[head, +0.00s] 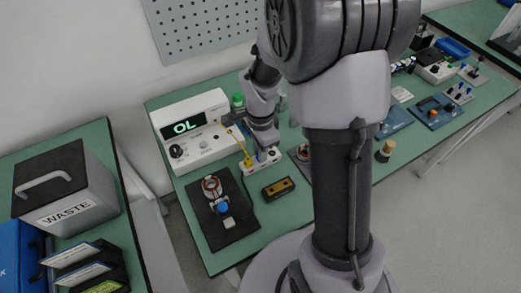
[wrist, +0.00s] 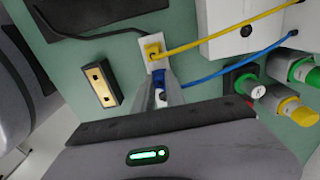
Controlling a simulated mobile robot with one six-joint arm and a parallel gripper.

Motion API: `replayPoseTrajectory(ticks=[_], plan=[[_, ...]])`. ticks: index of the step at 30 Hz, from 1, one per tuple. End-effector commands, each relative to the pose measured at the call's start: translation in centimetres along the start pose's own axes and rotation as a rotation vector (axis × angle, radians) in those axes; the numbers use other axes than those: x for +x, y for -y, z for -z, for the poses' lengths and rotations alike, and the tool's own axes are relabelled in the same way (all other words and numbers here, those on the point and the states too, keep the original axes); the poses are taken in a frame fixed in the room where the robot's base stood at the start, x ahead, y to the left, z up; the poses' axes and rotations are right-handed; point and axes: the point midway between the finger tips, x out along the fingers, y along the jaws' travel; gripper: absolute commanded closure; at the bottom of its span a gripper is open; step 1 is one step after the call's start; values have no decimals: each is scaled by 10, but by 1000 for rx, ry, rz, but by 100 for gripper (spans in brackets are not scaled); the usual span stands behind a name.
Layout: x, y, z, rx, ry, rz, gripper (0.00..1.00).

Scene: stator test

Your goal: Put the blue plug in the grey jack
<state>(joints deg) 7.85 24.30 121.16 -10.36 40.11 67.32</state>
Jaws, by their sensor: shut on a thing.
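My gripper (wrist: 163,92) is shut on the blue plug (wrist: 161,98), whose blue cable runs off to the right in the wrist view. The plug is over the near end of a small white jack block (wrist: 149,67). The yellow plug (wrist: 153,51) sits at the block's other end, with its yellow cable running up right. The grey jack is not clearly visible; the plug and fingers cover that part of the block. I cannot tell whether the blue plug is in it. In the head view my gripper (head: 265,146) is low at the block (head: 262,160), beside the yellow plug (head: 248,161).
The meter (head: 195,130) reading "OL" stands behind left. A black block with brass contacts (wrist: 101,85) lies near the jack block. Green- and yellow-topped cylinders (wrist: 290,66) stand close on the right. A dark mat (head: 222,234) with a stator lies in front.

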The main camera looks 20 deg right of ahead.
Motion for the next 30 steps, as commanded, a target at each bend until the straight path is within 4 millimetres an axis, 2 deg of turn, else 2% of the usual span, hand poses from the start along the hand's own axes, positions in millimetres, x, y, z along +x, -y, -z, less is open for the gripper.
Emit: replayPoseTrajectory(ticks=[1,4,5,13,16,20,24,30], plan=[[0,0,0,0,0,0,83],[0,0,0,0,0,0,63],[0,0,0,0,0,0,59],[-1,0,0,0,0,0,59],[-12,1,0,0,-1,2,59],[-51,1,0,0,-1,4,59],[-101,1,0,0,-1,5,59],[-154,0,0,0,0,3,59]])
